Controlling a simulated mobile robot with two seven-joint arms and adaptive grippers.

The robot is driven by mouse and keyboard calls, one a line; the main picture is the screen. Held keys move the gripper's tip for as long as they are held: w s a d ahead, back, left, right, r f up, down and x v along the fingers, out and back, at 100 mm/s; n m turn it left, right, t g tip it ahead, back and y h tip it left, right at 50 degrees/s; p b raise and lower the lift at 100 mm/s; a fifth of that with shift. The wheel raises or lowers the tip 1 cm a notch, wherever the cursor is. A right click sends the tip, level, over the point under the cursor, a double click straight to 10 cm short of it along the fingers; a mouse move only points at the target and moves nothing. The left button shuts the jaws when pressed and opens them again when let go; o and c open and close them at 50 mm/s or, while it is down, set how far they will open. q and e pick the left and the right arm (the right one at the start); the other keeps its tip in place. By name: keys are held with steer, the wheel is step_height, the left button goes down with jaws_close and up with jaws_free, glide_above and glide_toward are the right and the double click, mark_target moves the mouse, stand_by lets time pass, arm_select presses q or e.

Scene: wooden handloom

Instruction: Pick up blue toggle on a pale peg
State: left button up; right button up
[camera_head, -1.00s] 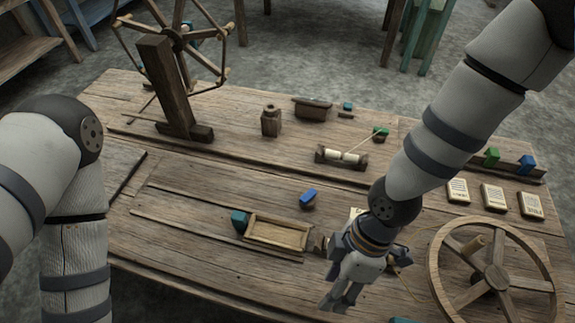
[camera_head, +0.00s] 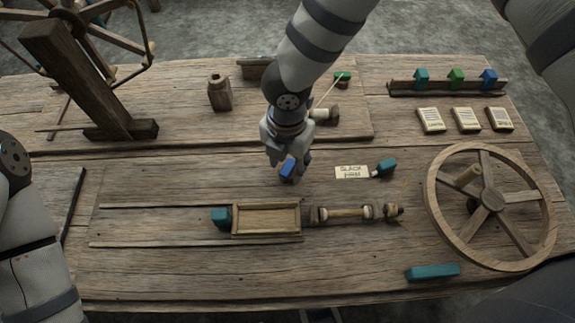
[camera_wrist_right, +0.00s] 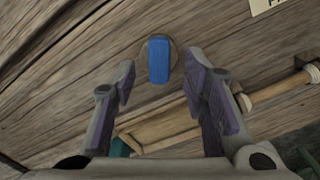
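The blue toggle (camera_head: 288,167) sits near the middle of the table, at the fingertips of my right gripper (camera_head: 286,168) in the head view. In the right wrist view the blue toggle (camera_wrist_right: 158,60) stands on a round pale peg base (camera_wrist_right: 172,74). The fingers of my right gripper (camera_wrist_right: 163,84) are spread apart there, with the toggle ahead of and between their tips, not touched. My left arm shows at the left edge of the head view, but its gripper is out of view.
Below the toggle lie a shallow wooden tray (camera_head: 266,220) and a wooden spindle (camera_head: 350,213). A "slack" label (camera_head: 351,172) and a teal piece (camera_head: 385,168) are to the right. A large spoked wheel (camera_head: 491,206) stands at the right, with a teal block (camera_head: 432,272) near the front edge.

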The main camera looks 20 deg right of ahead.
steer(key=shift+f, duration=0.65)
steer(key=c, duration=0.8)
steer(key=shift+r, duration=0.15)
steer(key=shift+c, duration=0.2)
